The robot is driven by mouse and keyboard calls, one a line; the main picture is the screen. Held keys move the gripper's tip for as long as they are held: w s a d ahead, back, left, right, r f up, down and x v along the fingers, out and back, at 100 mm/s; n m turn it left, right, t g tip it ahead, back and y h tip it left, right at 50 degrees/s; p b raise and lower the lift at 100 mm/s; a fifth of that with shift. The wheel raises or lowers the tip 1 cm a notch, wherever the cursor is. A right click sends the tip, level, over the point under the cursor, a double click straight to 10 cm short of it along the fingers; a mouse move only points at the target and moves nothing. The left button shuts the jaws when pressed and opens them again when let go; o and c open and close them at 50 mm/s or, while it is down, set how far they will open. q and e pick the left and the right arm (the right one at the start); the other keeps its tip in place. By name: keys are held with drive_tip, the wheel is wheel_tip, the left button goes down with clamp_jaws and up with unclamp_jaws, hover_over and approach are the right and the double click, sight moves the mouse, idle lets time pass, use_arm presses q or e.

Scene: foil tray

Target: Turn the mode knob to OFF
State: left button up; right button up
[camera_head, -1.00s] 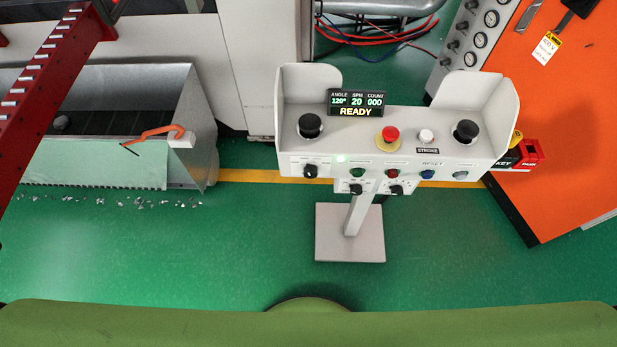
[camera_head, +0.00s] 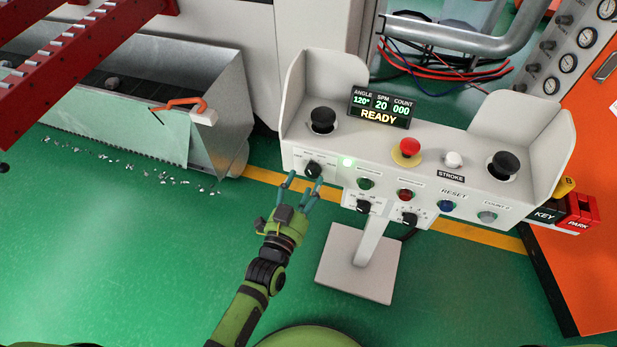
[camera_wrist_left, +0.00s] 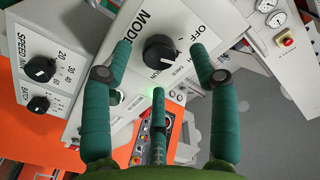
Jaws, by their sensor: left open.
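The mode knob (camera_head: 313,169) is a black round knob at the left end of the control box's front face. In the left wrist view the knob (camera_wrist_left: 160,52) sits beside printed words MODE and OFF, with another label near its lower edge. I cannot tell for certain which mark it points at. My left gripper (camera_head: 302,184) is open and empty, its teal fingers just in front of and below the knob. In the left wrist view its fingers (camera_wrist_left: 160,65) spread around the knob's outline; contact is not visible. My right gripper is out of view.
The grey control box (camera_head: 440,180) stands on a post and carries several other knobs and buttons, a red mushroom button (camera_head: 406,148) and a display (camera_head: 382,107) reading READY. A metal chute (camera_head: 225,110) stands to the left. Green floor is free in front.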

sight(311, 175)
use_arm(q)
drive_tip(key=shift+x, duration=1.5)
drive_tip(key=shift+s+d, duration=0.1)
drive_tip(key=c, duration=1.1)
drive_tip(key=shift+c, duration=0.2)
drive_tip(key=shift+f, duration=0.1)
drive_tip(key=n, duration=0.4)
drive_tip(key=shift+f, duration=0.1)
drive_tip(key=shift+n, duration=2)
drive_tip(key=shift+s+f, duration=0.1)
